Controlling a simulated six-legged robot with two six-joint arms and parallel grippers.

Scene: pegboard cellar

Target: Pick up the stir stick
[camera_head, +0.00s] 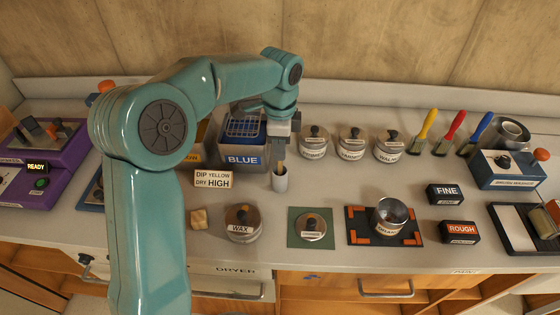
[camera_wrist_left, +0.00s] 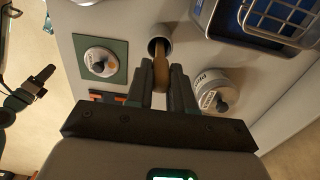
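The stir stick (camera_wrist_left: 159,77) is a brown, flat stick standing in a small grey cup (camera_head: 280,181). The open mouth of the cup (camera_wrist_left: 160,44) shows in the left wrist view. My left gripper (camera_head: 279,158) points down just above the cup. In the left wrist view, the fingers of my left gripper (camera_wrist_left: 161,75) are on both sides of the stick and look closed against it, with its upper end between them. The lower end is inside the cup. My right gripper is not in view.
A blue bin with a wire basket (camera_head: 243,127) stands close left of the cup, with a sign (camera_head: 213,179) nearer. Several white jars (camera_head: 313,142) stand behind right. The wax can (camera_head: 243,223) and a green mat (camera_head: 298,240) lie in front.

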